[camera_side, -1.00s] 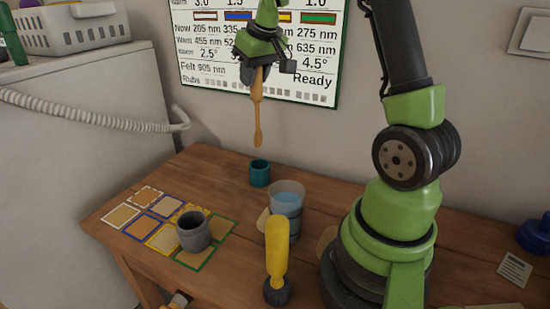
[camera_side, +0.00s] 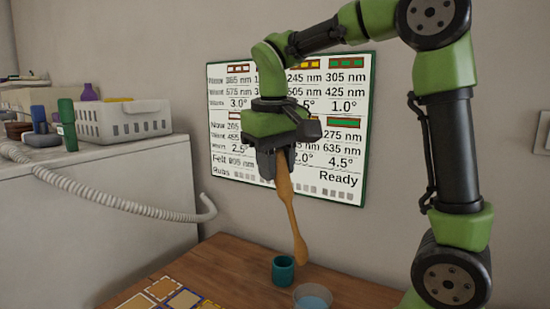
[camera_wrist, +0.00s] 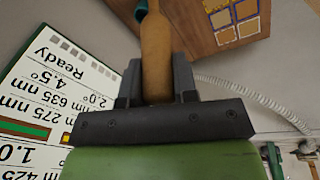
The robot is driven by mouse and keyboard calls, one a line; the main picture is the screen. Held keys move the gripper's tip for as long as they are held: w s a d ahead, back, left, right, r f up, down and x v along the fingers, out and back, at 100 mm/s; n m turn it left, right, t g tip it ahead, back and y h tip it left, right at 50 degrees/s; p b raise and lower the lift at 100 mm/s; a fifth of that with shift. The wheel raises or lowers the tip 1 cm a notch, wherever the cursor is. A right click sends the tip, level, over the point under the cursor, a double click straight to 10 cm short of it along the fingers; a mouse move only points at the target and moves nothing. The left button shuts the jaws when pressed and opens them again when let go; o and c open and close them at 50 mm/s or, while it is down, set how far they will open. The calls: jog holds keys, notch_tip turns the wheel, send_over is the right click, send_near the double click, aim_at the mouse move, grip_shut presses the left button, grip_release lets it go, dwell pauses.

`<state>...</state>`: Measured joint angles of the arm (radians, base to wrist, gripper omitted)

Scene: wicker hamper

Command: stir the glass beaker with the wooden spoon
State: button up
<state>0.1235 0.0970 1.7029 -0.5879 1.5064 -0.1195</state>
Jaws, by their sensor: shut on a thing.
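The wooden spoon (camera_side: 290,210) hangs from my gripper (camera_side: 278,165) in the side view, its wide end down and tilted to the lower right. In the wrist view my gripper (camera_wrist: 157,82) is shut on the spoon's handle (camera_wrist: 156,45), with a finger on each side. The glass beaker (camera_side: 312,297) is cut off by the bottom edge of the side view, and blue liquid shows inside its rim. The spoon's low end appears just above and left of the rim, outside the liquid. I do not make out the beaker in the wrist view.
A teal cup (camera_side: 283,269) stands on the wooden table (camera_side: 240,262), left of the beaker. Framed mats (camera_side: 165,290) lie at the table's front left. A whiteboard (camera_side: 340,165) hangs behind my gripper. A white basket (camera_side: 125,120) and a ribbed hose (camera_side: 110,198) are at left.

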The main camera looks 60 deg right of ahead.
notch_tip(320, 180, down, 12)
jog(key=s, duration=0.2)
jog(key=shift+s, duration=0.2)
dwell(0.5)
jog(key=shift+a+r, duration=0.1)
jog(key=shift+a, duration=0.1)
